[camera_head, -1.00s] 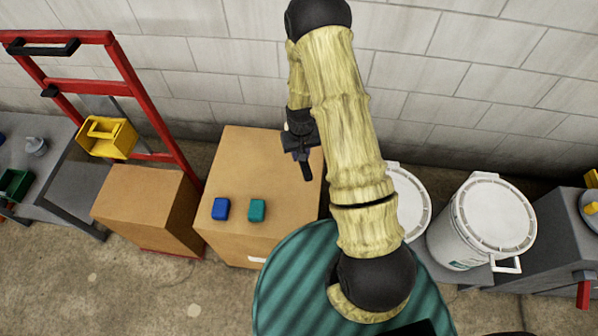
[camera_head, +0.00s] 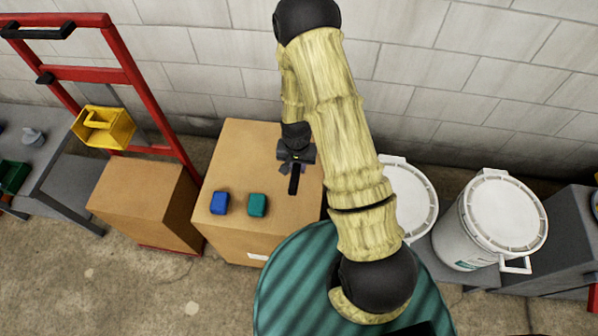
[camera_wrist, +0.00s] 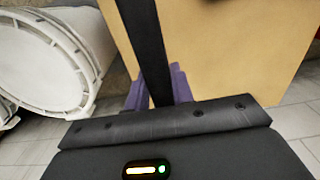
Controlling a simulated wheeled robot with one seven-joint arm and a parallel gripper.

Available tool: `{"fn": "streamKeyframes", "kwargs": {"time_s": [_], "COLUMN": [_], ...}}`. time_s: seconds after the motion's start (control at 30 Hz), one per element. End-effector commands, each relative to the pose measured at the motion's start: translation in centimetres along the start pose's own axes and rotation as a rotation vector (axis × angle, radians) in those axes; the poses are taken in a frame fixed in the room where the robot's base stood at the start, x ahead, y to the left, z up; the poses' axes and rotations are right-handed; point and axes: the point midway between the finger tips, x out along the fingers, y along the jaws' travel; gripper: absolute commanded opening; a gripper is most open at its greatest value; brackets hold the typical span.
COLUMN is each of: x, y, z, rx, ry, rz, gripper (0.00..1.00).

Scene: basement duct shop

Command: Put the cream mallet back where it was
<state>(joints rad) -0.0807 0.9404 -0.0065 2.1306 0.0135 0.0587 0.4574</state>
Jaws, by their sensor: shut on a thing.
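My gripper (camera_head: 295,161) is over the right part of a tall cardboard box (camera_head: 235,150). It is shut on a slim black bar (camera_head: 293,181), which looks like the cream mallet's handle. In the wrist view the bar (camera_wrist: 146,45) runs up out of the picture from my gripper (camera_wrist: 158,92), with purple parts on both sides of it. No cream mallet head shows in either view. I cannot tell whether the bar touches the box top.
A blue block (camera_head: 219,203) and a teal block (camera_head: 257,205) stand on the box's front part. White buckets (camera_head: 497,215) stand to the right. A red hand truck (camera_head: 130,75), a yellow bin (camera_head: 103,128) and a lower box (camera_head: 140,195) are left. A block wall is behind.

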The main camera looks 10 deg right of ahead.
Motion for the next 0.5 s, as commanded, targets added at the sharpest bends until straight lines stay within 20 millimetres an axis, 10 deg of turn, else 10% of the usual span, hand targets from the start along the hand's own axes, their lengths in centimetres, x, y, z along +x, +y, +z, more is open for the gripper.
{"fn": "streamKeyframes", "kwargs": {"time_s": [0.5], "x": [5.2], "y": [0.0], "z": [0.1], "rx": [-0.001], "ry": [0.000], "rz": [0.000], "gripper": [0.00]}}
